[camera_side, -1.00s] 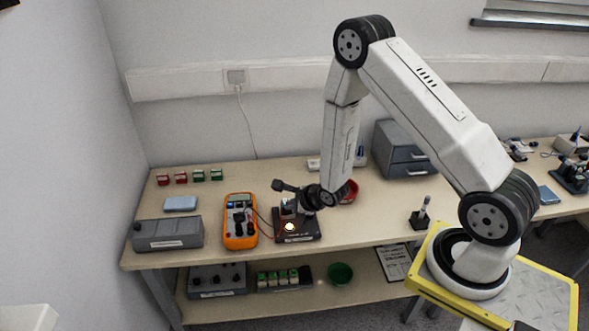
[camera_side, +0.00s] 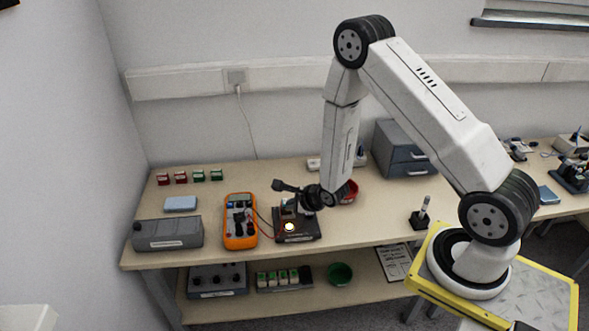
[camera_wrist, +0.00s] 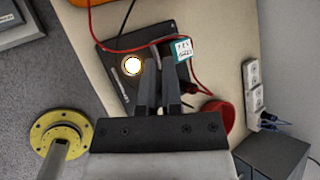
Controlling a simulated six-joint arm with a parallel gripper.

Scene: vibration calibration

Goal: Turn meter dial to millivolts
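The orange meter (camera_side: 240,221) lies on the bench, left of my gripper. Its dark dial (camera_side: 239,217) sits mid-face; the setting is too small to read. In the wrist view only an orange edge of the meter (camera_wrist: 88,2) shows at the top. My gripper (camera_wrist: 158,58) is over the black base plate right of the meter, apart from the meter. Its two fingers are close together with a narrow gap; I cannot tell whether anything is between them. In the side view the fingertips are hard to make out.
The black plate (camera_side: 308,235) carries a bright light (camera_side: 289,227) and a teal-labelled block (camera_wrist: 182,49) beside my right finger. Red and black leads cross there. A grey case (camera_side: 167,234) stands left of the meter. A red bowl (camera_wrist: 217,113) and power sockets (camera_wrist: 254,85) are nearby.

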